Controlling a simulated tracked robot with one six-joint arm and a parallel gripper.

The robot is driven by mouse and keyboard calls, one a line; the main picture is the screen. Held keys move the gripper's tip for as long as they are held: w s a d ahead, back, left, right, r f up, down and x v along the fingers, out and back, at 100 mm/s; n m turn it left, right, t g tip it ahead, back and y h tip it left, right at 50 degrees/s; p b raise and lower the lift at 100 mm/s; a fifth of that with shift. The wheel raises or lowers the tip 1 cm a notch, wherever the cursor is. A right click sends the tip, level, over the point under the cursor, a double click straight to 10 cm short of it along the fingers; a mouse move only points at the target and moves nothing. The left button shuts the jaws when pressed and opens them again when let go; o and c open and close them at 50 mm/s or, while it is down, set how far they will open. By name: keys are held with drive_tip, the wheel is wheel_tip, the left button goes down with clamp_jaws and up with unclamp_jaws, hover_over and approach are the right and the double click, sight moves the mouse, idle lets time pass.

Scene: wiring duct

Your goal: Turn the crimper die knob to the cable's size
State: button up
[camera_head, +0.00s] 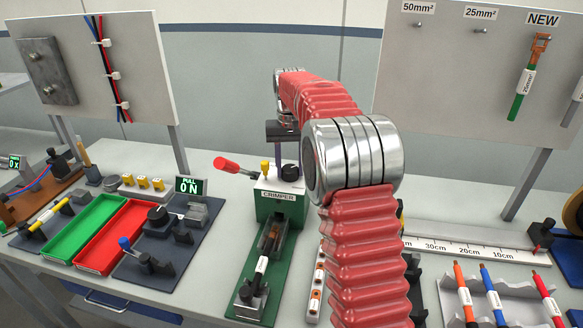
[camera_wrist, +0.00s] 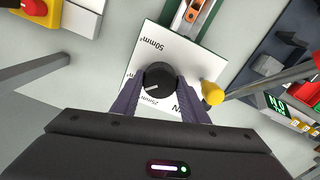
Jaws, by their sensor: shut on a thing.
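The crimper (camera_head: 278,205) stands on the bench, with a green body and a white sloped top. Its black die knob (camera_head: 290,172) also shows in the wrist view (camera_wrist: 159,76), on a white plate with size marks. "50mm²" is readable beyond the knob; other marks near the fingers are partly hidden. A white line on the knob points to the lower left in the wrist view. My gripper (camera_wrist: 159,84) is shut on the knob, one dark finger on each side. A cable with a white label (camera_head: 261,266) lies in the green crimper base; its size is unreadable.
A yellow peg (camera_wrist: 212,92) stands close beside the knob. A red-handled lever (camera_head: 228,165) sticks out left of the crimper. Green (camera_head: 86,229) and red (camera_head: 113,238) trays lie left. A board (camera_head: 450,75) with labelled hooks stands behind at right.

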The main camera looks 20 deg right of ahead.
sight(290, 168)
drive_tip(key=n, duration=0.4)
drive_tip(key=shift+s+f+n, duration=0.1)
drive_tip(key=shift+s+n, duration=0.05)
drive_tip(key=shift+n, duration=0.25)
drive_tip(key=n, duration=0.4)
drive_tip(key=shift+n, duration=0.3)
drive_tip(key=o, duration=1.1)
drive_tip(key=shift+c, duration=0.2)
drive_tip(key=shift+r, duration=0.6)
wheel_tip(290, 168, up, 13)
drive_tip(key=shift+f, duration=0.2)
